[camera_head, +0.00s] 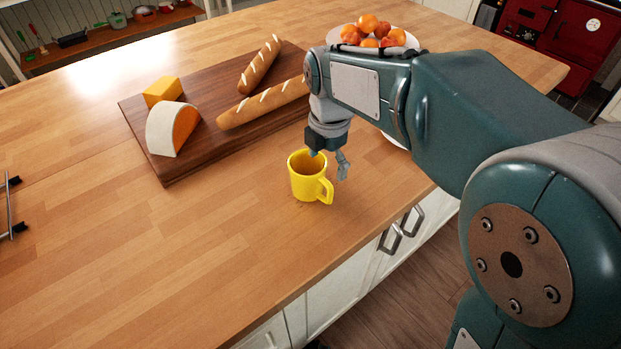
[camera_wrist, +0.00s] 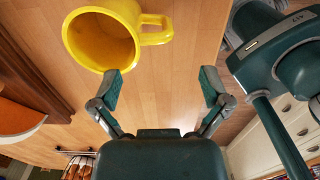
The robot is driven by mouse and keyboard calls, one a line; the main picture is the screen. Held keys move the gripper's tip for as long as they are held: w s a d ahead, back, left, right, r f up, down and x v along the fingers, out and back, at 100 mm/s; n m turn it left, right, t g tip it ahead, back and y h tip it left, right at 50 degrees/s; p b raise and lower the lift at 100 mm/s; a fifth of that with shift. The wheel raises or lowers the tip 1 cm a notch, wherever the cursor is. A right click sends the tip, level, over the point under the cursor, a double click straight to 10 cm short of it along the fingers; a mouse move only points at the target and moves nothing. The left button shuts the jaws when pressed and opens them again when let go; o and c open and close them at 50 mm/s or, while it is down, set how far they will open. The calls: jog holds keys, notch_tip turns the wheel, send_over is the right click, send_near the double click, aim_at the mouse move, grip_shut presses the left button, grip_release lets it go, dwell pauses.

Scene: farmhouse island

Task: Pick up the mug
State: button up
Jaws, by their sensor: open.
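The yellow mug (camera_head: 304,179) stands upright on the wooden island top (camera_head: 220,240), with its handle toward the lower right. My gripper (camera_head: 328,165) hangs just behind and above the mug in the head view, partly hidden by its rim. In the wrist view the mug (camera_wrist: 101,36) is at the top left, with its handle pointing right. My gripper (camera_wrist: 160,90) is open there, with nothing between its fingers. The left fingertip is close to the mug's rim; I cannot tell whether it touches. The handle lies above the gap between the fingers.
A dark cutting board (camera_head: 195,150) behind the mug holds two baguettes (camera_head: 262,64) and two cheese pieces (camera_head: 172,128). A white bowl (camera_head: 398,40) of orange fruit stands at the back, partly behind my arm.

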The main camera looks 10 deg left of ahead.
aim_at(327, 181)
jog(key=shift+w+f, duration=0.15)
jog(key=shift+f, duration=1.45)
jog(key=shift+w+f, duration=0.1)
jog(key=shift+f, duration=1.45)
jog(key=c, duration=1.2)
